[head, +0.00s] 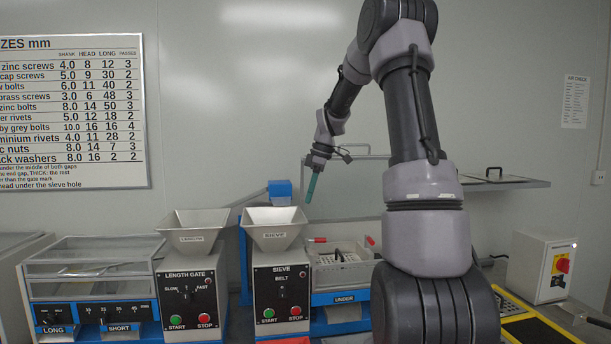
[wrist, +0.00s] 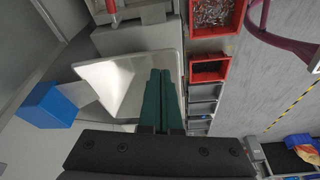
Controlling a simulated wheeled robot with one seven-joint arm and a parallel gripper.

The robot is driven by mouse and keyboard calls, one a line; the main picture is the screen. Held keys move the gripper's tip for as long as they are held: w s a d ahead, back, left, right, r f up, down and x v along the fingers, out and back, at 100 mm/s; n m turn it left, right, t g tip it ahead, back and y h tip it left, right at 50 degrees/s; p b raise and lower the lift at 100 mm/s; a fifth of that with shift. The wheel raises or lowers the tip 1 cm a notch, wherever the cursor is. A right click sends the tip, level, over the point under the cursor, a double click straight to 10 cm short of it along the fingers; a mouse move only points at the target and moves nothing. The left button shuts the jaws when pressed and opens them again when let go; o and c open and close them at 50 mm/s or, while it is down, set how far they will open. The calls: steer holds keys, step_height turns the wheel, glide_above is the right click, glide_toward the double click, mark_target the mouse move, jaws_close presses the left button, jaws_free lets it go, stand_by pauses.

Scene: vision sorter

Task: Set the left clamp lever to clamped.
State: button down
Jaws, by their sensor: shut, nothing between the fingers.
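Two red-handled levers stand at the sieve unit in the head view. The left clamp lever (head: 318,240) has its red grip lying nearly level at the left of the sieve tray (head: 342,254). The other lever (head: 370,240) is tilted at the right, partly hidden by my arm. A red grip (wrist: 111,7) shows at the top edge of the wrist view; I cannot tell which lever it is.
The sieve hopper (head: 274,220) stands left of the levers, with a blue box (head: 280,188) behind it. A shelf (head: 505,183) juts out at the right. Red bins (wrist: 210,68) show in the wrist view. The air around my gripper is clear.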

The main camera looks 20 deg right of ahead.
steer(key=s+a+r+m+t, duration=0.1)
steer(key=s+a+r+m, duration=0.1)
steer(key=s+r+m, duration=0.1)
steer(key=s+a+r+m+h, duration=0.1)
steer(key=s+a+r+m, duration=0.1)
steer(key=s, duration=0.4)
steer(key=shift+s+a+r+m+t, duration=0.35)
steer(key=shift+a+r, duration=0.2)
steer(key=shift+r, duration=0.85)
